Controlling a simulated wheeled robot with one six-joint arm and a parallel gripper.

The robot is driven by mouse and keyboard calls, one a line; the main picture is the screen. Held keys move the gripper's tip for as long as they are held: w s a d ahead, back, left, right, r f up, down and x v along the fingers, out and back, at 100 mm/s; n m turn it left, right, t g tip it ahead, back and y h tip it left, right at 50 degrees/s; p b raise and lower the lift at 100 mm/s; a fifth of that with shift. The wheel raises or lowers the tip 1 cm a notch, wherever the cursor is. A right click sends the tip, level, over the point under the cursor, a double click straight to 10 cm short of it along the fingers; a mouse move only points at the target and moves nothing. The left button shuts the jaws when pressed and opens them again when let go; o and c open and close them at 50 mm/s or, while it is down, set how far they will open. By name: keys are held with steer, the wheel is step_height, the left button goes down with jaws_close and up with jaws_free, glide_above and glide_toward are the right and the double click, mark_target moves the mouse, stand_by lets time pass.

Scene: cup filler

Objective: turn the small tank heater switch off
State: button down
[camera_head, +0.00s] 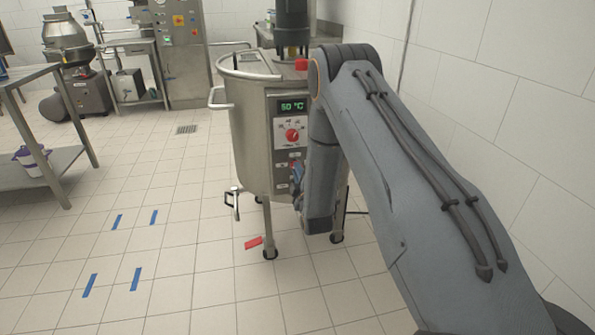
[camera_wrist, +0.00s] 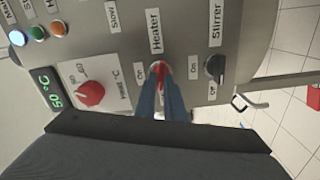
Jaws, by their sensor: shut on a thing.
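The small tank (camera_head: 250,135) is a steel vessel on legs with a control panel on its front. The heater switch (camera_wrist: 159,72) is a red knob beside the "Heater" label in the wrist view. My gripper (camera_wrist: 161,88) has its blue fingers closed on this knob from both sides. The fingers hide part of the knob, so I cannot tell clearly which mark it points to. In the head view my gripper (camera_head: 297,171) is at the lower panel, and my arm covers the tank's right side.
A black stirrer switch (camera_wrist: 215,68) is right of the heater switch. A red temperature dial (camera_head: 292,135) sits below a green display (camera_head: 292,106) reading 50 °C. A drain valve (camera_head: 232,203) sticks out low at left. A red piece (camera_head: 253,242) appears near the floor. Open tiled floor lies left.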

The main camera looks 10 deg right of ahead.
steer(key=shift+f+n, duration=0.1)
steer(key=shift+n, duration=1.4)
steer(key=c, duration=1.8)
jaws_free()
steer(key=shift+c, duration=0.2)
steer(key=shift+s, duration=0.1)
steer(key=s, duration=0.7)
steer(key=shift+s+p, duration=0.3)
steer(key=shift+s, duration=0.05)
